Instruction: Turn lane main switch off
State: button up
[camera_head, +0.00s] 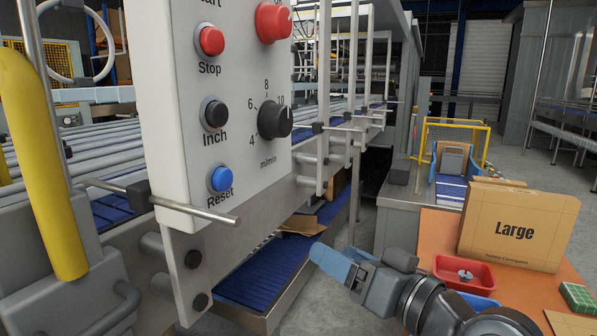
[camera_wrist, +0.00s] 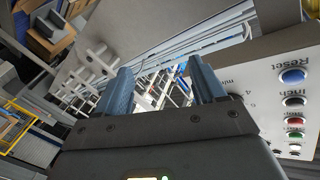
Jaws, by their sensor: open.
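The white control panel (camera_head: 160,110) stands at the left of the head view. A large red knob (camera_head: 273,22) is at its top right, cut by the picture's top edge, with only part of its lettering showing. I cannot read its setting for certain. My gripper (camera_head: 332,262) is below and to the right of the panel, apart from it. In the wrist view my gripper (camera_wrist: 163,84) has its two blue fingers spread with nothing between them. The panel (camera_wrist: 272,60) shows at the right there; the red knob cannot be made out.
The panel also has a red Stop button (camera_head: 211,41), a black Inch button (camera_head: 215,114), a blue Reset button (camera_head: 221,179) and a black speed dial (camera_head: 275,119). A metal rod (camera_head: 195,209) sticks out below. An orange table (camera_head: 440,225) with a Large carton (camera_head: 518,225) stands right.

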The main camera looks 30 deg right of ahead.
jog(key=w+r+n+y, duration=0.2)
jog(key=r, duration=0.6)
jog(key=w+r+n+y, duration=0.2)
jog(key=r, duration=0.5)
jog(key=n+g+y+p, duration=0.2)
jog(key=n+g+y, duration=0.15)
jog(key=n, duration=0.25)
send_near(287, 22)
jog(key=x, duration=0.2)
jog(key=shift+t, duration=0.35)
jog(key=x, duration=0.3)
jog(key=p+x, duration=0.1)
jog(key=x, duration=0.2)
jog(key=shift+w+a+f, duration=0.15)
jog(key=shift+a+f, duration=0.05)
jog(key=shift+f, duration=0.05)
jog(key=c, duration=1)
